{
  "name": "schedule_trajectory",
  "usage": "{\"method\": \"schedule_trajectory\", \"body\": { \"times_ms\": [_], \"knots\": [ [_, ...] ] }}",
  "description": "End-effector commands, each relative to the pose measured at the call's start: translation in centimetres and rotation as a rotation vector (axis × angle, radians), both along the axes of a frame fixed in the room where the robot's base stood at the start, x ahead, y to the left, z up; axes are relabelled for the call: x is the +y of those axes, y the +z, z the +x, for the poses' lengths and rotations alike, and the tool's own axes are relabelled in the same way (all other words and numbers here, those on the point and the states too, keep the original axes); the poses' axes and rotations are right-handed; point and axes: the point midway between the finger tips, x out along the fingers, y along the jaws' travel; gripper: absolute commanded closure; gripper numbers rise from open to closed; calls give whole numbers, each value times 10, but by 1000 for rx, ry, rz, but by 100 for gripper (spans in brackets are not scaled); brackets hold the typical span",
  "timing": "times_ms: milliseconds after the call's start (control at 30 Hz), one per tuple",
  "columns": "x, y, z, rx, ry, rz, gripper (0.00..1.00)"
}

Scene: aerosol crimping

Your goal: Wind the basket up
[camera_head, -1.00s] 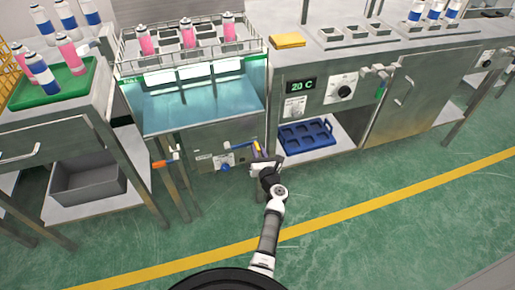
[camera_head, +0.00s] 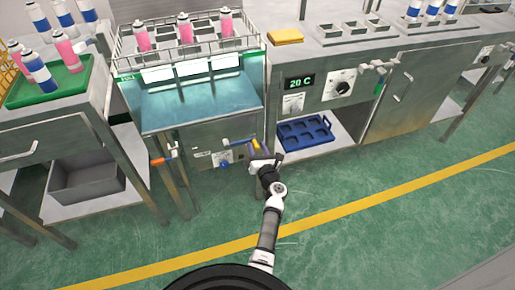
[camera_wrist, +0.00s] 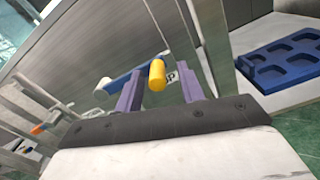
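The wire basket (camera_head: 140,62) sits at the top of the steel water bath, with pink cans (camera_head: 184,32) standing in it. The bath has a blue-tinted front window (camera_head: 190,107). Low on its front is a crank with a blue arm (camera_head: 238,143) and a yellow grip; the blue arm (camera_wrist: 122,82) and yellow grip (camera_wrist: 157,73) also show in the wrist view. My gripper (camera_head: 262,152) is at the crank, its purple fingers (camera_wrist: 165,72) apart on either side of the yellow grip. A gap shows beside the grip, and I cannot tell whether either finger touches it.
An orange-handled valve (camera_head: 162,161) is left of the crank. A blue tray (camera_head: 305,133) lies on a low shelf to the right. A grey bin (camera_head: 88,180) is under the left table. The green floor in front is clear.

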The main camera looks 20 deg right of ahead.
Motion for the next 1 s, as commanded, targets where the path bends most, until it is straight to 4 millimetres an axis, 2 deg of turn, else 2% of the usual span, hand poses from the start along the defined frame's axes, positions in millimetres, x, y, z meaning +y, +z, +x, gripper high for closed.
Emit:
{"method": "schedule_trajectory", "body": {
  "times_ms": [167, 267, 700, 833, 1000],
  "knots": [
    [1, -1, -6, 1, 1, 0, 62],
    [0, -1, -19, 2, 0, 0, 62],
    [0, -1, -111, 1, -1, -1, 62],
    [-1, -1, -128, 1, -2, 0, 62],
    [0, 0, -138, -1, 0, 0, 62]
  ]
}}
